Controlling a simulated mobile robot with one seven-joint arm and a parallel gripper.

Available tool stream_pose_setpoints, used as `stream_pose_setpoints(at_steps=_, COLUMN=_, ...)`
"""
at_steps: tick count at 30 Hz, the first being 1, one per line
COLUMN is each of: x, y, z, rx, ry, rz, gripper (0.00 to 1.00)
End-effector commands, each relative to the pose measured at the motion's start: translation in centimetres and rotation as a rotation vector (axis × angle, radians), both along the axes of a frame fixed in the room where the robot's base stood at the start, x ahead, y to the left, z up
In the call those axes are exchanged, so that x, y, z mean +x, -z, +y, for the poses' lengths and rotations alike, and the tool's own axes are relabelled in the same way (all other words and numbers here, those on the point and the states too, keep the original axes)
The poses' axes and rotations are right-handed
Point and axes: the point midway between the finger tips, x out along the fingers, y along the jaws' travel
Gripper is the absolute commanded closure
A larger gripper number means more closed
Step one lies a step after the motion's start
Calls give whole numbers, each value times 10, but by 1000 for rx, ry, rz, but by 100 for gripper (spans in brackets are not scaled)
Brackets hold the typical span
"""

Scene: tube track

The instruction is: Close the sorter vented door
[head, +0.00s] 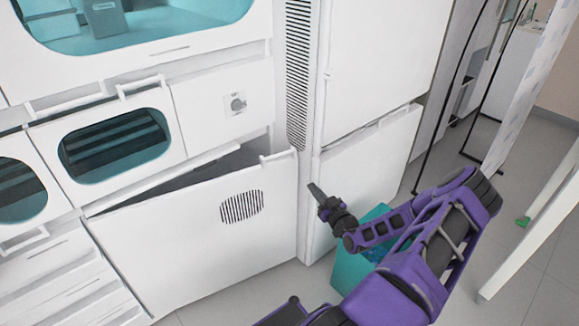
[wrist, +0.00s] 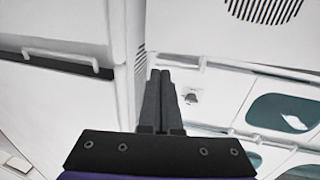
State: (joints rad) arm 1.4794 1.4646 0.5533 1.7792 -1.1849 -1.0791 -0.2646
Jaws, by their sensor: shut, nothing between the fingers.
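The sorter's vented door (head: 190,240) is a large white panel with a round slotted vent (head: 241,207) and a white bar handle (head: 278,155) at its top right corner. In the head view it stands ajar, with a dark gap along its top edge. The vent also shows at the top right of the wrist view (wrist: 265,8). My gripper (head: 314,190) is shut and empty, just right of the door's right edge and in front of the neighbouring white cabinet. Whether it touches the door cannot be told. Its closed fingers show in the wrist view (wrist: 162,75).
A knob panel (head: 235,103) and a teal-windowed door (head: 115,143) sit above the vented door. A tall white cabinet (head: 370,165) stands to the right. A teal bin (head: 352,270) is on the floor behind my arm. Drawers (head: 60,285) are at lower left.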

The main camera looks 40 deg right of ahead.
Motion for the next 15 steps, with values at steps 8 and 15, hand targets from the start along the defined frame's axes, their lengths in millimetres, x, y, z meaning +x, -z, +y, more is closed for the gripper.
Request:
stream_pose_setpoints(at_steps=8, x=43, y=1, z=-5, rx=-1, ry=-2, rz=-2, gripper=100)
stream_pose_setpoints(at_steps=15, x=94, y=2, z=-12, rx=0, ry=-1, rz=0, gripper=100)
